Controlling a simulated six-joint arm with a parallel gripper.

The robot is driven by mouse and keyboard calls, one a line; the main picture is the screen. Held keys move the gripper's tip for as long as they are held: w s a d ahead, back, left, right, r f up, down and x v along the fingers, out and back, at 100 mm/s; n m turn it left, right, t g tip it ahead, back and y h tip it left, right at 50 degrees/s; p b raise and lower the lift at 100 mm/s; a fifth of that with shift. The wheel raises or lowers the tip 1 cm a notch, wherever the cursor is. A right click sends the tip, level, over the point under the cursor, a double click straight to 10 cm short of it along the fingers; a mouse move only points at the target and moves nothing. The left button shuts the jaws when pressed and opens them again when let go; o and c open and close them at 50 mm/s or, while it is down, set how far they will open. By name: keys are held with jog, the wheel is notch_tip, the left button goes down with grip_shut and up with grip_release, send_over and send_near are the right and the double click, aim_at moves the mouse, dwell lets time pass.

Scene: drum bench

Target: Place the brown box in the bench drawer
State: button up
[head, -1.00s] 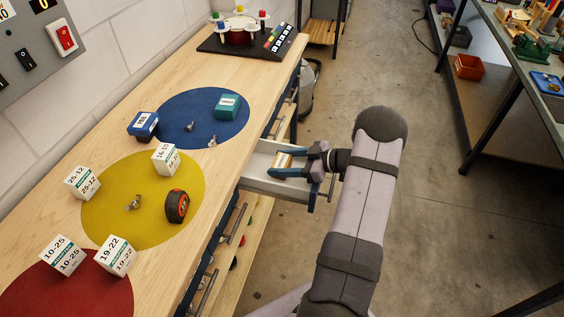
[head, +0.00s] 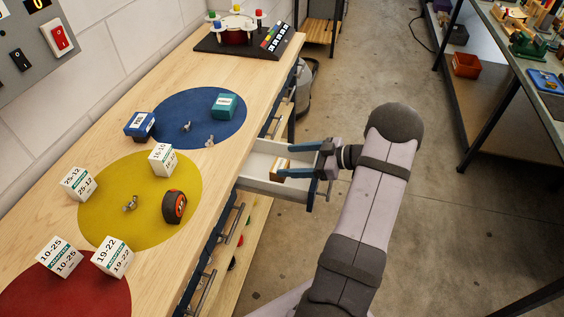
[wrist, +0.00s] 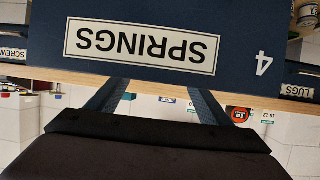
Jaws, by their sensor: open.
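The brown box (head: 281,166), with a pale top, sits inside the open bench drawer (head: 262,187). The drawer is pulled out from the bench's right side and looks light inside. My gripper (head: 288,160) is open over the drawer, coming from the right, with its fingertips close by the box. I cannot tell whether a finger touches it. In the wrist view, my spread fingers (wrist: 157,98) show beneath a dark drawer front labelled SPRINGS (wrist: 143,46), upside down. The box is not visible there.
More drawers line the bench side. Open floor lies to the right.

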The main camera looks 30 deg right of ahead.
jog(key=b+v, duration=0.1)
jog(key=v, duration=0.6)
jog(key=shift+s+d+r, duration=0.15)
jog(key=shift+d, duration=0.05)
jog(key=w+a+r+m+t+h, duration=0.1)
jog(key=w+r+m+h, duration=0.1)
jog(key=w+h, duration=0.35)
jog(key=w+a+r+m+h, duration=0.2)
jog(key=w+r+m+h, duration=0.15)
jog(key=w, duration=0.35)
jog(key=s+a+f+m+g, duration=0.1)
jog(key=s+a+f+g, duration=0.1)
jog(key=s+a, duration=0.5)
jog(key=s+a+f+m+g, duration=0.1)
jog(key=s+a+f+g, duration=0.2)
jog(key=s, duration=0.9)
jog(key=s+a+f+m+g, duration=0.1)
jog(key=s+a+f+g, duration=0.1)
jog(key=s+a+g, duration=0.4)
jog(key=s+a, duration=0.4)
jog(key=a, duration=0.2)
jog(key=shift+f, duration=0.15)
